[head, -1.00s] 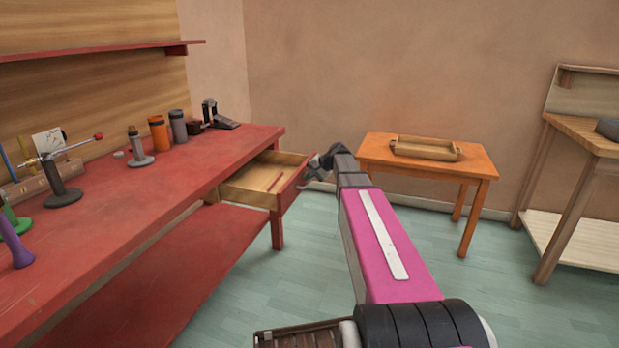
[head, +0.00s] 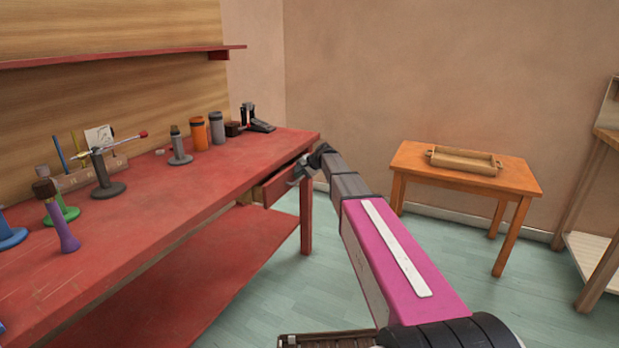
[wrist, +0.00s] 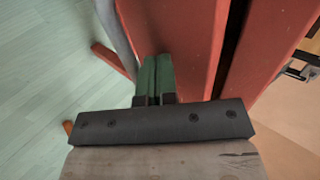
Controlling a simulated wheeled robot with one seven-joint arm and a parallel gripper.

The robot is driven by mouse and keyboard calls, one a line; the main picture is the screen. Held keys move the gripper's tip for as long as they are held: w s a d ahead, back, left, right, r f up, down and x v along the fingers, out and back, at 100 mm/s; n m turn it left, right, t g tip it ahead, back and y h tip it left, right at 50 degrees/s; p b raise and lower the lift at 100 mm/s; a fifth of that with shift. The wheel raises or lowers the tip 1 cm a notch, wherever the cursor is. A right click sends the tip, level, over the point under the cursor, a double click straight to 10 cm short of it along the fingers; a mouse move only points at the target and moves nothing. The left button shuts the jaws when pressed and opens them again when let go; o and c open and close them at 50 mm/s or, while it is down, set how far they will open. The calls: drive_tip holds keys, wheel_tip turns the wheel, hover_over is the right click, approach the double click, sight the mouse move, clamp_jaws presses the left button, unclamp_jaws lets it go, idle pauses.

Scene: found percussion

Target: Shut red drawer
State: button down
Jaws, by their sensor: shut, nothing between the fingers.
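The red drawer (head: 279,187) sits under the far right end of the red workbench (head: 190,190). My gripper (head: 299,173) is at the drawer's front face. In the wrist view my green fingers (wrist: 155,72) are together and empty, beside the drawer's red front (wrist: 185,45). Whether they touch it I cannot tell. A narrow dark gap runs between the drawer front and the bench edge (wrist: 270,45). The drawer's inside is hidden.
Several bottles and stands, such as an orange canister (head: 199,134) and a purple-handled piece (head: 66,232), stand on the bench. An orange table (head: 412,163) with a wooden tray (head: 463,168) is to the right. The floor between is clear.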

drive_tip(key=shift+w+a, duration=0.45)
drive_tip(key=shift+a, duration=0.35)
